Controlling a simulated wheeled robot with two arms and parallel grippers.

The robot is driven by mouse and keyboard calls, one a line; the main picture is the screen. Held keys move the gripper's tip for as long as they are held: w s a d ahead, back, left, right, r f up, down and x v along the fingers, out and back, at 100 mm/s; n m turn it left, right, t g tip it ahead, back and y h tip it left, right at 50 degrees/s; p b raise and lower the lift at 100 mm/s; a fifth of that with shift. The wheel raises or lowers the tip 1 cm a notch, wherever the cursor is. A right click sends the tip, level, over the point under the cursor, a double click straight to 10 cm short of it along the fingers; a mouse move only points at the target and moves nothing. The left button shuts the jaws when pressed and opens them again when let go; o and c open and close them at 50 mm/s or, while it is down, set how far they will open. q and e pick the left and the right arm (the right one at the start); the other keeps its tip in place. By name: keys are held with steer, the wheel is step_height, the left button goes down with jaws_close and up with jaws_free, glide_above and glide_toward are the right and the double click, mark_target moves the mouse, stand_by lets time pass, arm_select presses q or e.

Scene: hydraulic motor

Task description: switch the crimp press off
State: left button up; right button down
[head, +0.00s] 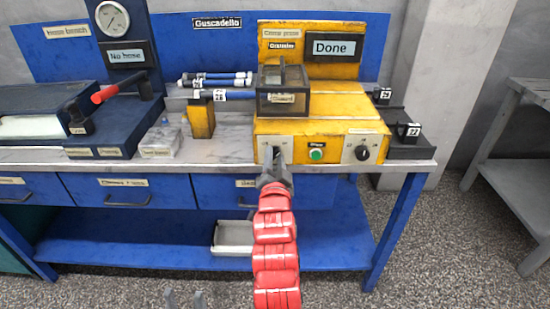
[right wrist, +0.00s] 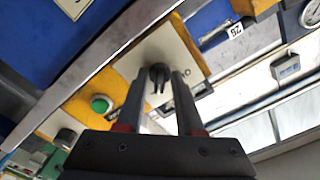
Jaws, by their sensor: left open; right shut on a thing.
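The yellow crimp press (head: 330,126) stands on the right half of the bench. Its display (head: 336,47) reads "Done". Its front has a left switch plate (head: 261,152), a green button (head: 316,154) and a right black knob (head: 362,152). My right gripper (head: 274,168) reaches the left plate and hides the switch there. In the right wrist view the black switch knob (right wrist: 159,74) sits between the fingertips of my right gripper (right wrist: 158,82), which is shut on it. My left gripper (head: 185,298) is open and empty at the bottom edge.
A guarded box (head: 283,103) and a blue hose piece (head: 228,95) lie at the press. The hose bench with a red-handled lever (head: 104,94) and gauge (head: 112,19) stands left. Blue drawers (head: 124,190) and a grey tray (head: 233,237) are below. A grey table (head: 510,150) is at right.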

steer(key=n+p, duration=0.1)
steer(key=n, duration=0.3)
steer(key=n+p, duration=0.2)
steer(key=n, duration=0.2)
steer(key=shift+n, duration=0.3)
steer(key=n+p, duration=0.2)
steer(key=n, duration=0.2)
steer(key=shift+d+n+p, duration=0.1)
steer(key=shift+n+p, duration=0.75)
steer(key=shift+n, duration=1.55)
steer(key=c, duration=0.9)
jaws_free()
steer(key=shift+o, duration=0.2)
